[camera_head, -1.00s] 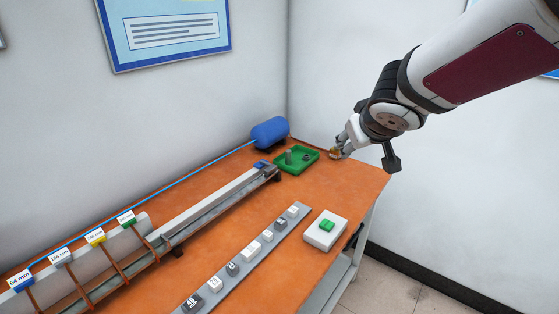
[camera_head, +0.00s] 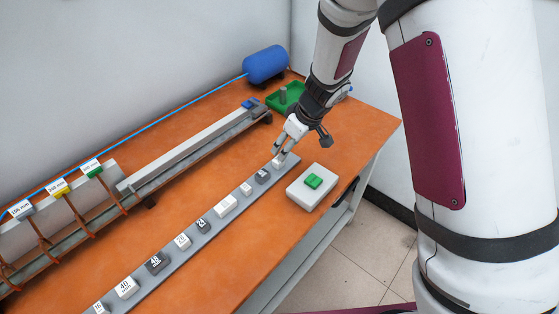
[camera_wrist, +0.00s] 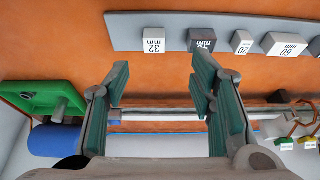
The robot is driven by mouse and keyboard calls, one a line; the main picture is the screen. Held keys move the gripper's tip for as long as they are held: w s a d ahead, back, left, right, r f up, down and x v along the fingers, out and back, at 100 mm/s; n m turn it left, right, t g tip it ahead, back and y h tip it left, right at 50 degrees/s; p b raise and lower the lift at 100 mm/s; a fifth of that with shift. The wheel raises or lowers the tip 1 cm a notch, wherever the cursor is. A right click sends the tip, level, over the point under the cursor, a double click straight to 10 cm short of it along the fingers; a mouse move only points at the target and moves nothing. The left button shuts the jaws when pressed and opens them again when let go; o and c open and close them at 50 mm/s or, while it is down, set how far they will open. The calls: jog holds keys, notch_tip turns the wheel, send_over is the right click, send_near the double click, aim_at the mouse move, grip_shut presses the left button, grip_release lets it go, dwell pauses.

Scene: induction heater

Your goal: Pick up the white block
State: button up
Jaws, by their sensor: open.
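Several white blocks and dark grey blocks stand in a row on a grey strip (camera_head: 214,223). The white block at the far end of the row (camera_head: 279,161) is partly hidden by my gripper (camera_head: 281,153). In the wrist view the end white block (camera_wrist: 154,41) is marked 32 mm, with a dark block (camera_wrist: 201,40) beside it. My gripper (camera_wrist: 160,78) is open and empty, its fingers spread to either side of the 32 mm block's line in that view. Contact with the block cannot be told.
A white box with a green button (camera_head: 313,186) stands close to the right of the strip. A green tray (camera_head: 288,98) and a blue tank (camera_head: 265,63) are behind. A long rail (camera_head: 190,147) runs along the left. Bare orange table lies between the rail and strip.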

send_over(279, 163)
jog(key=s+d, duration=0.1)
jog(key=f+b, duration=0.1)
jog(key=f, duration=0.3)
jog(key=shift+d+f, duration=0.1)
jog(key=shift+d, duration=0.1)
jog(key=shift+w+b+x, duration=0.15)
jog(key=shift+b+x, duration=0.05)
jog(key=shift+x, duration=1.1)
jog(key=shift+w+b+x, duration=0.2)
jog(key=shift+x, duration=1.15)
jog(key=shift+s+d, duration=0.1)
jog(key=shift+d, duration=0.05)
grip_shut()
